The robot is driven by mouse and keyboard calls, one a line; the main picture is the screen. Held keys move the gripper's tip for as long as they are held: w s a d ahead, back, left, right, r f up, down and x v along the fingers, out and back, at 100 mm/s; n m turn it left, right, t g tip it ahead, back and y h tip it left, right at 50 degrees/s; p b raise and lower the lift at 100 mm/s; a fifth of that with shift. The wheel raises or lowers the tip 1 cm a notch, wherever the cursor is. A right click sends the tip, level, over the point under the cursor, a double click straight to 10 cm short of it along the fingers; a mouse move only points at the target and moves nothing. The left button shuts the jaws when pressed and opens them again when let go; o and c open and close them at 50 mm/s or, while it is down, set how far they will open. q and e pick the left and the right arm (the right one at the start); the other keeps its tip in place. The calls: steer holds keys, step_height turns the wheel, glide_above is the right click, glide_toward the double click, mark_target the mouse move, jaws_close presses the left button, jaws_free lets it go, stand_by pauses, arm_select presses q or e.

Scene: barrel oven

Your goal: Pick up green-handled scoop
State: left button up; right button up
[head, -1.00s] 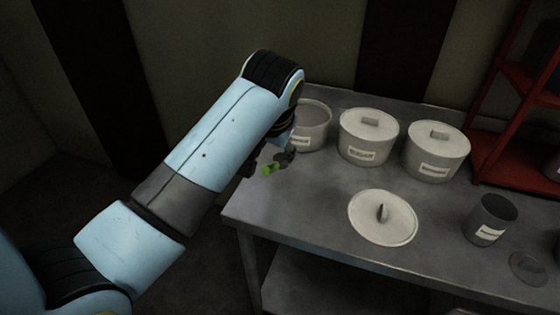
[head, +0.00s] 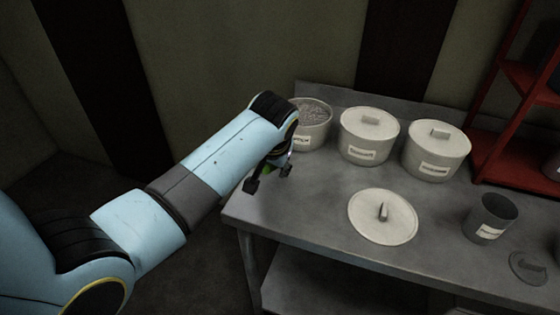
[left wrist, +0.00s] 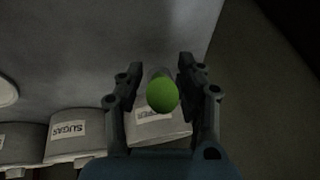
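The green-handled scoop shows in the left wrist view as a round green handle end (left wrist: 162,96) with a small grey part beyond it. In the head view only a bit of green (head: 268,169) shows behind my gripper, near the table's left edge. My left gripper (head: 270,179) is open, its fingers spread. In the left wrist view its two fingers (left wrist: 161,68) stand on either side of the handle; I cannot tell whether they touch it. The scoop's bowl is mostly hidden. My right gripper is not in view.
The grey table (head: 300,215) carries an open white pot (head: 311,133) beside my gripper, two lidded pots (head: 369,150) (head: 436,163), a loose lid (head: 375,228) and a dark cup (head: 490,217). A red shelf (head: 515,125) stands at right. The front left tabletop is clear.

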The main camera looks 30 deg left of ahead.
arm_select(q)
jaws_close()
